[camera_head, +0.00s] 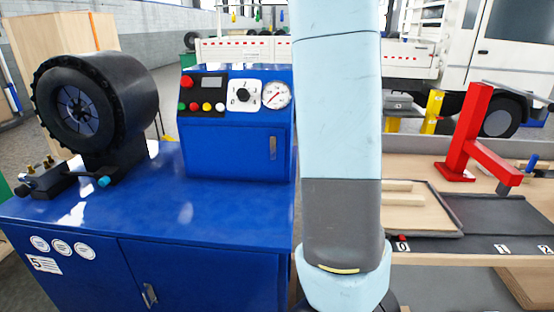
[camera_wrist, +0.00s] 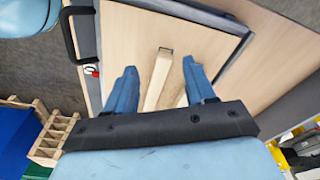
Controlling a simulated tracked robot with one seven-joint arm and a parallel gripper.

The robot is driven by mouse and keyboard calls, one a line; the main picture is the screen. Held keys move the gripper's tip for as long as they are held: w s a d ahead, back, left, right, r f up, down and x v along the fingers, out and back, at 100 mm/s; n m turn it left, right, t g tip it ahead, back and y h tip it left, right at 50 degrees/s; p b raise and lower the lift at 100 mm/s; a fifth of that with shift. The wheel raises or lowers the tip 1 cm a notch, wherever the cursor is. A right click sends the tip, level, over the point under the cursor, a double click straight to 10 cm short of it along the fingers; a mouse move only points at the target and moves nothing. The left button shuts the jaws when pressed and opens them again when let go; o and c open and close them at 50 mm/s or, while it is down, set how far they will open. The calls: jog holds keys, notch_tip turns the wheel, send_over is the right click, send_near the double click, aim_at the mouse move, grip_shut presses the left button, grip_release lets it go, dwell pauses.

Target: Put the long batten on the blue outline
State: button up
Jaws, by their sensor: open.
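Two pale wooden battens lie side by side on the wooden tray (camera_head: 434,212) right of my arm in the head view: a rear one (camera_head: 399,186) and a front one (camera_head: 404,199). My arm hides their left ends, so I cannot tell which is longer. In the wrist view one batten (camera_wrist: 158,78) shows between the two blue fingers of my gripper (camera_wrist: 159,66), which is open and empty. Another batten (camera_wrist: 181,99) is partly hidden near the right finger. My gripper is hidden in the head view. I cannot make out the blue outline.
A red stand (camera_head: 467,150) rises behind the tray. A dark mat (camera_head: 495,218) lies right of it, with number labels along the front. A blue crimper cabinet (camera_head: 210,225) stands left. A black handle (camera_wrist: 68,35) shows at the tray's side in the wrist view.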

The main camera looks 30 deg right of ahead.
jog(key=a+r+n+t+y, duration=0.15)
jog(key=a+r+n, duration=0.3)
jog(key=a, duration=0.45)
jog(key=a+r+n+t+y, duration=0.1)
jog(key=a+r+n+t, duration=0.1)
jog(key=a+r+n, duration=0.45)
jog(key=s+a+r+n+t, duration=0.1)
jog(key=s+a+n, duration=0.3)
jog(key=a, duration=0.4)
jog(key=s+a+r+n+t+h, duration=0.1)
jog(key=s+a+r+n, duration=0.2)
jog(key=s+a, duration=0.3)
jog(key=shift+a+r+n, duration=0.4)
jog(key=shift+a+n, duration=0.5)
jog(key=shift+a, duration=0.05)
jog(key=shift+t, duration=0.25)
jog(key=shift+c, duration=0.2)
